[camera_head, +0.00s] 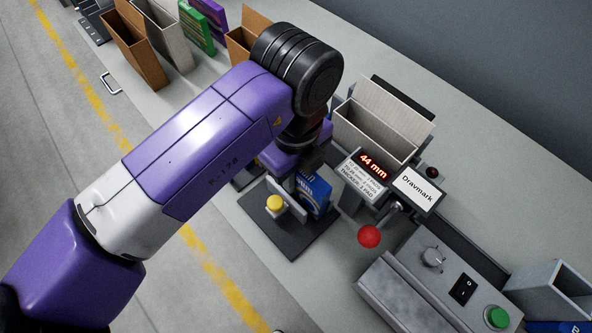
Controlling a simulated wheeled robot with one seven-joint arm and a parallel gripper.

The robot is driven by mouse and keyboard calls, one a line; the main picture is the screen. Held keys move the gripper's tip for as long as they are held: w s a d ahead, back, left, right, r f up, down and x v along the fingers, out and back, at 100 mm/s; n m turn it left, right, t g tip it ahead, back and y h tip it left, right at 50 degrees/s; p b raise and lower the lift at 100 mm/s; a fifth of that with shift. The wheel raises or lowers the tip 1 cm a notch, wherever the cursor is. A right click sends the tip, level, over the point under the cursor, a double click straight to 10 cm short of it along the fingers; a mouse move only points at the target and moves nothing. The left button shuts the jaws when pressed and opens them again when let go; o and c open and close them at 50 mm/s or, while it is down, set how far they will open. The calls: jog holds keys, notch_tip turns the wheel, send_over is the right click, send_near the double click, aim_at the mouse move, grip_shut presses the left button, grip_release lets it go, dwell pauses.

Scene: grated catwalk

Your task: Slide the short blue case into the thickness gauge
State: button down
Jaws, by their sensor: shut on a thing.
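The short blue case (316,194) is upright and slightly tilted in the picture, with yellow and white print on its side. My gripper (308,170) is shut on its upper part, and my arm hides much of the grip. The case stands at the thickness gauge, over its dark base plate (290,243), next to a pale upright plate with a yellow knob (274,203). I cannot tell whether its bottom touches the base. The display (373,166) reads "44 mm" in red, above a small printed card about thickness and pads.
Open boxes (135,45) and coloured cases (197,27) stand at the upper left.

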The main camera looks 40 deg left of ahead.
jog(key=shift+f, duration=0.25)
jog(key=c, duration=0.8)
grip_release()
jog(key=shift+o, duration=0.2)
jog(key=shift+r+p, duration=3.2)
jog(key=shift+r, duration=0.85)
